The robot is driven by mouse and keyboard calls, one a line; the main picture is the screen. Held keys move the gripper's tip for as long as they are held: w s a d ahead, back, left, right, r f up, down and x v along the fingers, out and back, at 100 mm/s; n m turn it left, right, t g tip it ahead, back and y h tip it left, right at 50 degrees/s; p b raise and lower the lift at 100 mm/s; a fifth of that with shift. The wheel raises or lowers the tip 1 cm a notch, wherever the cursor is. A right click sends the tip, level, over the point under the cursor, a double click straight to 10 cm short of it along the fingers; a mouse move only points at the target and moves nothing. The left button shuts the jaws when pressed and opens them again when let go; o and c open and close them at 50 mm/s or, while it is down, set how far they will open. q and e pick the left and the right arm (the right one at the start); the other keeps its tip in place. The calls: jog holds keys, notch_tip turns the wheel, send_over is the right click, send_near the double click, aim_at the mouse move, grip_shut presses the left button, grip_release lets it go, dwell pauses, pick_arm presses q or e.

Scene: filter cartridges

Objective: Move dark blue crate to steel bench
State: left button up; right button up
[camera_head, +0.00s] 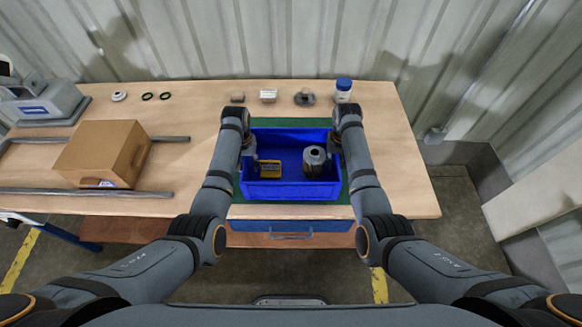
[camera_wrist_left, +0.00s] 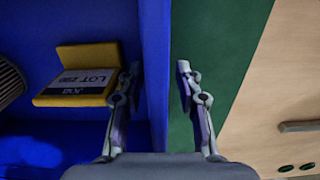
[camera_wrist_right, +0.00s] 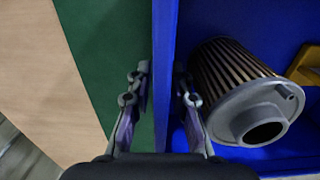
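The dark blue crate (camera_head: 290,191) sits on a green mat (camera_head: 290,211) on a wooden-topped bench (camera_head: 205,110). It holds a yellow box with a label (camera_wrist_left: 85,75) at left and a grey ribbed filter cartridge (camera_wrist_right: 235,85) at right. My left gripper (camera_wrist_left: 158,70) straddles the crate's left wall, one finger inside and one outside, with a gap visible at the outer finger. My right gripper (camera_wrist_right: 162,70) straddles the right wall likewise, its fingers apart and close to the wall. No surface is clearly recognisable as a steel bench.
A cardboard box (camera_head: 100,152) stands left between grey rails (camera_head: 90,192). A blue-capped jar (camera_head: 343,90), a dark round part (camera_head: 304,98) and small pieces line the back. A pale surface (camera_head: 545,195) shows at the right edge, beyond a floor gap.

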pick_arm(q)
jog(key=shift+c, duration=0.4)
pick_arm(e)
jog(key=shift+c, duration=0.4)
pick_arm(q)
jog(key=shift+c, duration=1.2)
pick_arm(e)
jog(key=shift+c, duration=1.2)
pick_arm(q)
grip_shut()
pick_arm(e)
grip_shut()
pick_arm(q)
jog(key=shift+r, duration=0.2)
pick_arm(e)
jog(key=shift+r, duration=0.2)
